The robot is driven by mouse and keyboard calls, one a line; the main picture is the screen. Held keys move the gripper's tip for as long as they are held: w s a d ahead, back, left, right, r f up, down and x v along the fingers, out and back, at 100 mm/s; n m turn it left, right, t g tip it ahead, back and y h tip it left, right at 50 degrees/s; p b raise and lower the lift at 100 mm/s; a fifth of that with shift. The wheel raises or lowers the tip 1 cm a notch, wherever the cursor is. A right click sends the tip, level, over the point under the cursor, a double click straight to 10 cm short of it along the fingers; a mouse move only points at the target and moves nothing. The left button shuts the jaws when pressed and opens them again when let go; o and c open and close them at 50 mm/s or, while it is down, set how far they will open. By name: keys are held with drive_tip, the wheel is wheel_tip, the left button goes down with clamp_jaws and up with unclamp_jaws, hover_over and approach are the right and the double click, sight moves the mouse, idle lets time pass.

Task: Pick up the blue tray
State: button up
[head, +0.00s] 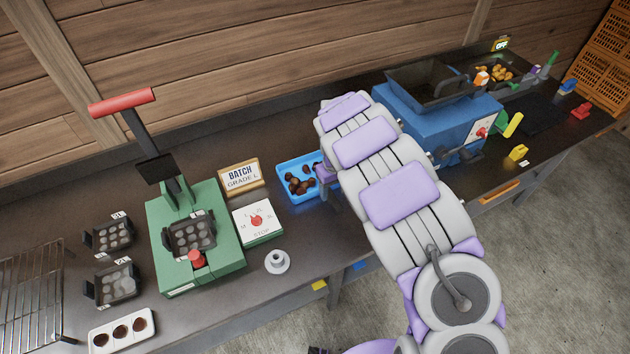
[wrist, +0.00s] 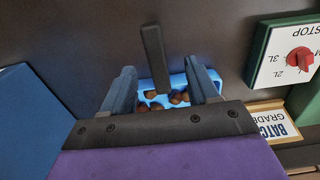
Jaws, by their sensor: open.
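The blue tray (head: 281,182) sits on the dark bench in the head view, holding several brown chestnuts (head: 300,180). My gripper (head: 327,190) is at the tray's right side there, partly hidden by my arm. In the wrist view the two fingers of my gripper (wrist: 161,88) are spread apart, with the blue tray (wrist: 146,86) and its chestnuts (wrist: 170,97) showing between and beyond them. A dark bar stands between the fingers in that view. I cannot tell whether either finger touches the tray.
A "BATCH GRADE L" sign (head: 240,177) and a white dial box (head: 258,222) stand left of the tray. A green press (head: 190,262) is farther left. A blue machine with a hopper (head: 450,125) stands to the right. A small white cup (head: 277,262) is near the front edge.

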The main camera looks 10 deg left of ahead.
sight(336, 202)
wheel_tip(336, 202, down, 4)
drive_tip(key=shift+f+b, duration=0.2)
drive_tip(key=shift+b, duration=0.15)
drive_tip(key=shift+d+f, duration=0.3)
drive_tip(key=shift+d, duration=0.25)
wheel_tip(336, 202, down, 5)
drive_tip(key=shift+w+a+r+b, duration=0.1)
drive_tip(key=shift+a+r+b, duration=0.1)
drive_tip(key=shift+b, duration=0.65)
drive_tip(key=shift+a+f, duration=0.1)
drive_tip(key=shift+a, duration=0.15)
drive_tip(key=shift+d, duration=0.35)
drive_tip(key=c, duration=0.3)
drive_tip(key=shift+d, duration=0.1)
drive_tip(key=c, duration=0.3)
drive_tip(key=shift+a, duration=0.25)
clamp_jaws()
